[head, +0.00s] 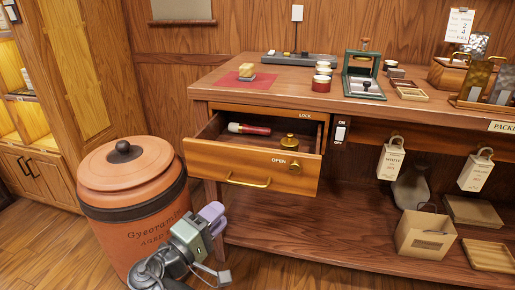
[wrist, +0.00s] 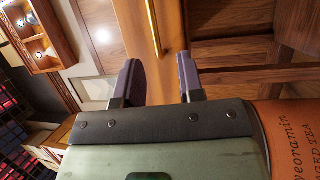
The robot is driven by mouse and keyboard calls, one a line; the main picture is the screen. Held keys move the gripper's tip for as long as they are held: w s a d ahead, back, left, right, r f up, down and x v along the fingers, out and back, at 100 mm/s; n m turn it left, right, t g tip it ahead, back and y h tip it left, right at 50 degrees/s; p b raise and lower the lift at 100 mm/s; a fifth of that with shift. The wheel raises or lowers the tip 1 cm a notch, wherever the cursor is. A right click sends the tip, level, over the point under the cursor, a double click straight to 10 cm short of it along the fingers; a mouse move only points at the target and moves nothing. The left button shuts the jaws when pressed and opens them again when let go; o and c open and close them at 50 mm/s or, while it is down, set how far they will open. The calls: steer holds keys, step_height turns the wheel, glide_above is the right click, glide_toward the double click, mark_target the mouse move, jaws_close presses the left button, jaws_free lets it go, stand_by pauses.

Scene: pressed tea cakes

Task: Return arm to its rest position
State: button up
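My gripper (head: 217,216) is in front of the desk, below and left of the open drawer (head: 225,166), beside the large clay jar. In the wrist view its two purple-padded fingers (wrist: 159,80) are apart with nothing between them. The drawer is pulled out and holds a red and white cylinder (head: 249,129) and a small brass lidded pot or weight (head: 289,142). Its brass handle (head: 249,182) is clear of my gripper; a brass bar, probably that handle, also shows in the wrist view (wrist: 154,25).
The orange clay jar (head: 133,205) stands close on the left of my arm. The wooden desk (head: 300,85) carries a red mat, several cups and a green press (head: 362,75). A lower shelf (head: 330,245) holds a cardboard box (head: 425,234).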

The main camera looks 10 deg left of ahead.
steer(key=w+d+f+m+g+y+p, duration=0.1)
steer(key=w+d+f+m+g+y, duration=0.2)
steer(key=d+f+g, duration=1.05)
steer(key=w+d+f+m+g+y+p, duration=0.1)
steer(key=d+m+g+y, duration=0.2)
steer(key=d, duration=0.6)
steer(key=w+d+f+m+g+y+p, duration=0.1)
steer(key=d+f+m+y, duration=0.15)
steer(key=d+m, duration=0.45)
steer(key=d+r+p, duration=0.2)
steer(key=r+p, duration=1.7)
steer(key=d+r+n+p, duration=0.1)
steer(key=d+r+p, duration=0.1)
steer(key=r+p, duration=1.7)
steer(key=shift+r+y, duration=0.35)
steer(key=shift+r, duration=0.05)
